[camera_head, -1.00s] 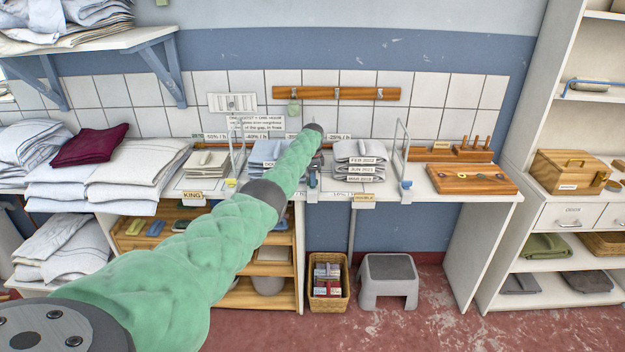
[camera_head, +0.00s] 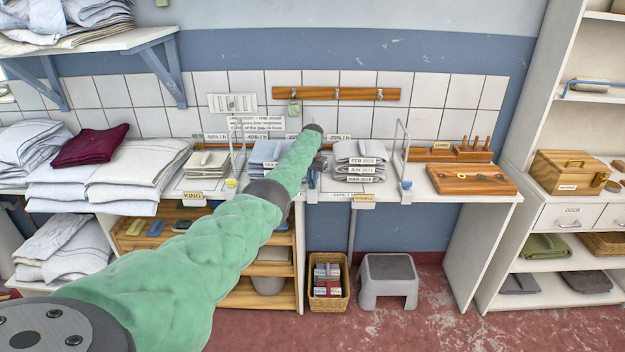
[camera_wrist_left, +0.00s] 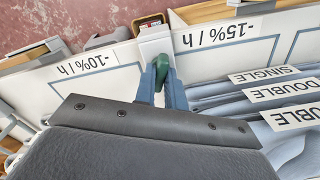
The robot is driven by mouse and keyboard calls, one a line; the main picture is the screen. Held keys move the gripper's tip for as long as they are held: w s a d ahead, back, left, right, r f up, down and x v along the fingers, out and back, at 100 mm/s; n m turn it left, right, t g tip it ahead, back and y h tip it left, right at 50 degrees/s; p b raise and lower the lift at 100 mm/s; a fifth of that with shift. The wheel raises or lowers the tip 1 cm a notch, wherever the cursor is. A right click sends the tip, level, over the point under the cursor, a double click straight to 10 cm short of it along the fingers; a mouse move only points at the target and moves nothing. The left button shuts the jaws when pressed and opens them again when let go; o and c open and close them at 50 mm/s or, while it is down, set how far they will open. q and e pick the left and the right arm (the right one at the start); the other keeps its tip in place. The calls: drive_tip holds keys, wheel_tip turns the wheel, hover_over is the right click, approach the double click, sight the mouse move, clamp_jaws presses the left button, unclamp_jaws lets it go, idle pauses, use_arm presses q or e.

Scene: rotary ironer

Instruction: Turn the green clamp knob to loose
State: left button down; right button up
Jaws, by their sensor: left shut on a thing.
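The green clamp knob (camera_wrist_left: 170,78) sits at the front edge of the white counter, by a white clamp block (camera_wrist_left: 154,46) between the "-10% / h" and "-15% / h" labels. My left gripper (camera_wrist_left: 163,74) has its two blue fingers closed on the knob, one on each side. The fingers and the dark gripper body hide part of it. In the head view my left gripper (camera_head: 312,177) is at the counter edge, and I cannot make out the green knob there. My right gripper is not in view.
Folded linen (camera_head: 360,160) lies just right of the gripper and a blue-grey stack (camera_head: 268,152) just left. A clamp with a yellow knob (camera_head: 232,183) stands further left, one with a blue knob (camera_head: 407,184) further right. A grey stool (camera_head: 388,280) stands below.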

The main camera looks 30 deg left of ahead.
use_arm(q)
drive_tip(key=n, duration=0.2)
drive_tip(key=shift+r+n, duration=0.1)
drive_tip(key=shift+n, duration=1.3)
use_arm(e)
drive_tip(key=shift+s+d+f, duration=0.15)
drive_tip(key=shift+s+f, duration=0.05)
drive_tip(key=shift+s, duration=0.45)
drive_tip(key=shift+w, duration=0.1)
use_arm(q)
drive_tip(key=c, duration=1.5)
unclamp_jaws()
drive_tip(key=shift+o, duration=0.2)
